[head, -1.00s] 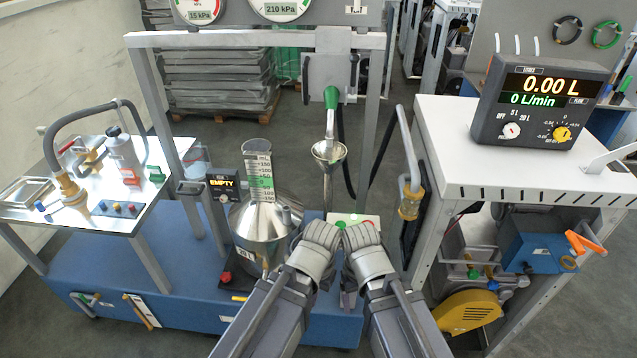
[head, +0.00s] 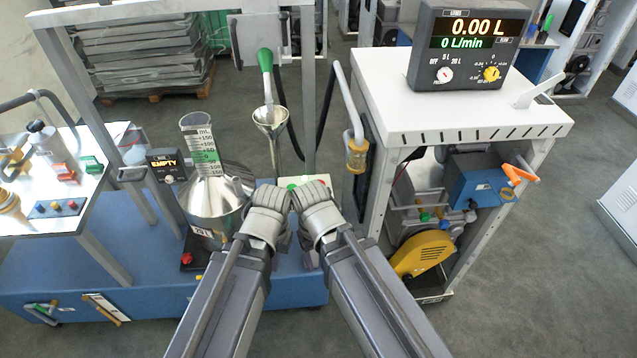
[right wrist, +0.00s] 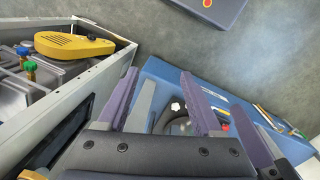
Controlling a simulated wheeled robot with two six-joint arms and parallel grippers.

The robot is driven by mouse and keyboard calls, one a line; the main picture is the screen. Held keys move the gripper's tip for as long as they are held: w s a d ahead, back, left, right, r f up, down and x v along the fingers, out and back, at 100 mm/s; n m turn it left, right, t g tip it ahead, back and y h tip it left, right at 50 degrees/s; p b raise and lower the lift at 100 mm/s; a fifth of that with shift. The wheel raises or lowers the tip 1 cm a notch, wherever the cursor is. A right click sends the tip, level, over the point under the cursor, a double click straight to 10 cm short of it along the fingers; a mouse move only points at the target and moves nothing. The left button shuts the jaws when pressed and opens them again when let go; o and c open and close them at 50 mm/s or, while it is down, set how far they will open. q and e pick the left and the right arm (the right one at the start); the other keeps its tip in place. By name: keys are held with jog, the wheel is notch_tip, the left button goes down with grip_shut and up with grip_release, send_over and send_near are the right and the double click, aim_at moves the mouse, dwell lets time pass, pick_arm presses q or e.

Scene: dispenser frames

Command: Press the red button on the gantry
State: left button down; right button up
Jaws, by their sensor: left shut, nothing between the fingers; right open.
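In the head view, a pale control box (head: 318,178) on the blue gantry base shows a green light and a small red spot at its top. My grippers partly hide it, so I cannot tell for sure whether the red spot is the button. My left gripper (head: 279,238) is shut and empty, in front of the box. My right gripper (head: 306,245) is close beside it on the right. In the right wrist view the right gripper (right wrist: 193,100) is open, with its purple-grey fingers apart and nothing held. I cannot tell whether either gripper touches the box.
A steel vessel (head: 208,208) with a graduated cylinder stands left of my grippers, with a red knob (head: 187,259) low beside it. A funnel (head: 270,119) hangs behind. A white cart (head: 440,105) with a flow meter (head: 466,45) stands right.

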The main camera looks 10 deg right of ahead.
grip_shut()
dwell(0.3)
dwell(1.1)
